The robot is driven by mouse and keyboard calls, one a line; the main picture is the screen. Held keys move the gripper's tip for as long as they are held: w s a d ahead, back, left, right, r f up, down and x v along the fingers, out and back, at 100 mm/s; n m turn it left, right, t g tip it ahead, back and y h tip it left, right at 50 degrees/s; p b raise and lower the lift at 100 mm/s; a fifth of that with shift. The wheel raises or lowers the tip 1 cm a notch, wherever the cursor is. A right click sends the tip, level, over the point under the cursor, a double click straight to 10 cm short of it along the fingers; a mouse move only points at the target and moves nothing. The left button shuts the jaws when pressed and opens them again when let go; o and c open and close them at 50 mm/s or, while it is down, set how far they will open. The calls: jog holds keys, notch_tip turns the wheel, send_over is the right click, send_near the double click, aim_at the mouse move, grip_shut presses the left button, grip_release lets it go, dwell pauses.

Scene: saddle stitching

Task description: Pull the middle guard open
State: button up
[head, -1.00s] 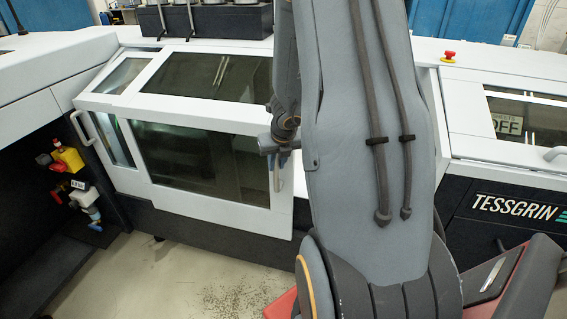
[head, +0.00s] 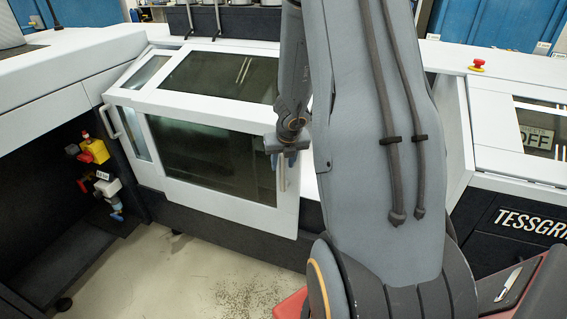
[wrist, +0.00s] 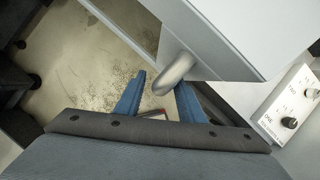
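The middle guard (head: 292,208) is a white frame with dark windows. Its right edge stands out from the machine, so it is ajar. Its pale handle (head: 282,178) is upright near that right edge. My gripper (head: 285,157) is at the top part of this handle, partly hidden by its own wrist. In the wrist view, the blue fingers of my gripper (wrist: 160,82) are apart, with the grey handle (wrist: 175,72) between them, close to the right finger. A clear gap shows by the left finger. The guard's frame (wrist: 195,40) is beyond the handle.
A control panel with knobs (wrist: 289,112) is at the right in the wrist view. A red emergency button (head: 477,65) sits on the machine top. Yellow and red fittings (head: 95,150) are in the dark recess at left. Open floor (head: 170,275) lies in front of the guard.

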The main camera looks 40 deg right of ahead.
jog(key=shift+r, duration=0.1)
jog(key=p+v, duration=0.6)
jog(key=v, duration=0.1)
jog(key=shift+r, duration=0.35)
jog(key=shift+s, duration=0.1)
dwell(0.3)
jog(key=s+a+r+n+y+b, duration=0.15)
jog(key=a+n+b, duration=0.35)
jog(key=a+n, duration=1.25)
jog(key=s+a+n+g+b, duration=0.1)
jog(key=s+a+n+b, duration=0.1)
jog(key=s+n, duration=0.4)
jog(key=s+a+f+n+g+b, duration=0.1)
jog(key=s+n, duration=0.5)
jog(key=n, duration=1)
jog(key=shift+a+n+g+b, duration=0.35)
jog(key=shift+a+g+b, duration=0.15)
jog(key=shift+a+b, duration=0.45)
